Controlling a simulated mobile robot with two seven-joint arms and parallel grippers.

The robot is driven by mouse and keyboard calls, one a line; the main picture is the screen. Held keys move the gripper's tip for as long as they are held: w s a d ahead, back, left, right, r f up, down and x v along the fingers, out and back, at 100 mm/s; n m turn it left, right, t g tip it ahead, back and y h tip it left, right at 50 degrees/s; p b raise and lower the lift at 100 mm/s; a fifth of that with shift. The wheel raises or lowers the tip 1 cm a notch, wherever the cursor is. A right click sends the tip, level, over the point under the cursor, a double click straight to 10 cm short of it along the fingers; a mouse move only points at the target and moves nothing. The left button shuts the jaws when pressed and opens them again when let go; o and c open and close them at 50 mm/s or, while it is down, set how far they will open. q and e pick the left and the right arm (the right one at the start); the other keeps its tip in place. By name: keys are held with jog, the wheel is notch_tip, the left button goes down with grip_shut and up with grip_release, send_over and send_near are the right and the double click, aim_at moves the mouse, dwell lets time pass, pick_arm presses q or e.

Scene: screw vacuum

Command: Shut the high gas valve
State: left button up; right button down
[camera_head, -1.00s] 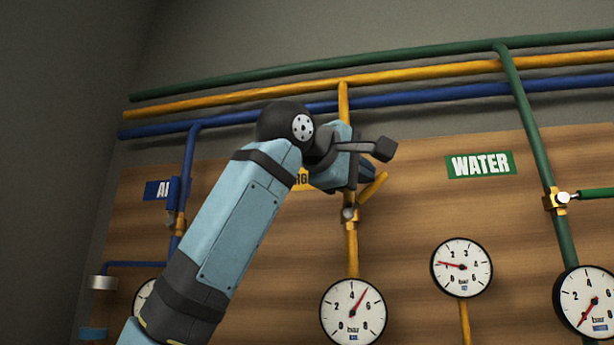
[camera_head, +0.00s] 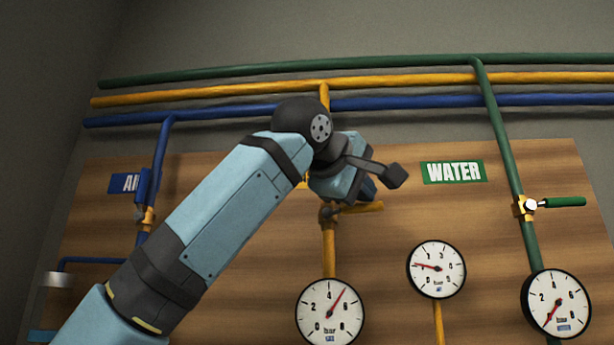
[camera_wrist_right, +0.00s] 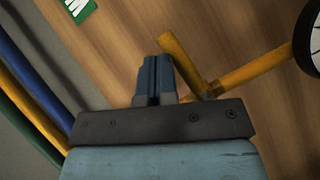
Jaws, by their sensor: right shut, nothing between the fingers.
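The yellow gas valve handle (camera_head: 362,208) sticks out to the right from its brass body (camera_head: 328,213) on the vertical yellow pipe (camera_head: 329,255), roughly square across it. My right gripper (camera_head: 369,190) is just above the handle, partly hidden by its own wrist. In the right wrist view its fingers (camera_wrist_right: 153,75) are shut and empty, close beside the yellow handle (camera_wrist_right: 180,62). I cannot tell whether they touch it. The gas label is almost wholly hidden behind my arm. My left gripper is not in view.
A gauge (camera_head: 330,313) sits below the gas valve, with a smaller gauge (camera_head: 436,269) to its right. The green water valve handle (camera_head: 565,202) points right, well apart. Green, yellow and blue pipes run across above the wooden board (camera_head: 400,220).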

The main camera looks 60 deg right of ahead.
pick_arm(q)
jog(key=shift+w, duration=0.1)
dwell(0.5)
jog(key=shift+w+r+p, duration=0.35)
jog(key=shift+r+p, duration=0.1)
jog(key=shift+p, duration=0.1)
pick_arm(e)
jog(key=s+a+r, duration=0.3)
jog(key=a+r, duration=0.5)
jog(key=r, duration=0.1)
jog(key=shift+a+r, duration=0.2)
jog(key=shift+a, duration=0.05)
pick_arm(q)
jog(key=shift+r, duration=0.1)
pick_arm(e)
jog(key=shift+s+a, duration=0.1)
